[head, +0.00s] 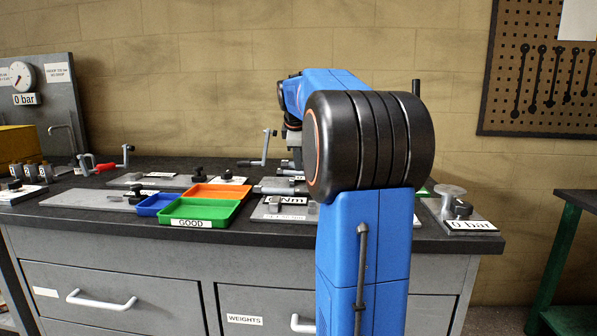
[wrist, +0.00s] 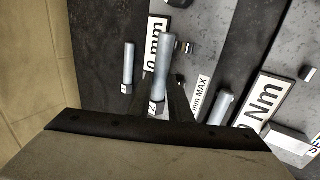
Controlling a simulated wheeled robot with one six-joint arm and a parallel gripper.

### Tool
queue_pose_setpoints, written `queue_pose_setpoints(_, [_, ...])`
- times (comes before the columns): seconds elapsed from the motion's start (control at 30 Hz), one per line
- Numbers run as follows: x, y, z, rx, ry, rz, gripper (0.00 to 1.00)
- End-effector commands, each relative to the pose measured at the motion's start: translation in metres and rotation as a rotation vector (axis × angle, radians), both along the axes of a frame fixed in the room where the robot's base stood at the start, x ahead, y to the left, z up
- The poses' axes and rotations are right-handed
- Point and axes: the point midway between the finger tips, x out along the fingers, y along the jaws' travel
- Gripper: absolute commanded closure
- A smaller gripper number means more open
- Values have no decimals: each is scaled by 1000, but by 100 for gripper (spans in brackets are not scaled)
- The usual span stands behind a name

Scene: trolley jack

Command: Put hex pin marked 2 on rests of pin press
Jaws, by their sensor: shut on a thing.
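In the wrist view my gripper (wrist: 163,97) is shut on a grey pin (wrist: 164,60). A small white tag with what looks like a 2 sits at the pin's near end, between the dark fingers. The pin's far end reaches over a plate with a "0 mm" label (wrist: 154,48). I cannot tell which parts are the rests of the pin press, or whether the pin touches them. In the head view my own blue arm hides the gripper and the held pin.
Other grey cylinders show left (wrist: 128,66) and right (wrist: 222,108) of the held pin. An "Nm" plate (wrist: 264,100) lies to the right. In the head view green (head: 208,211), blue (head: 156,205) and orange (head: 216,191) trays sit at the bench's front, left of my arm.

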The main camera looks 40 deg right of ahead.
Motion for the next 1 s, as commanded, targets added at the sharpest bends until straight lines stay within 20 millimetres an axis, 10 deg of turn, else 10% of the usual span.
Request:
queue_pose_setpoints(0.67, [0, 0, -36, -1, -1, 0, 100])
queue_pose_setpoints(0.77, [0, 0, -37, 0, 0, 0, 65])
queue_pose_setpoints(1.0, [0, 0, -37, 0, 0, 0, 63])
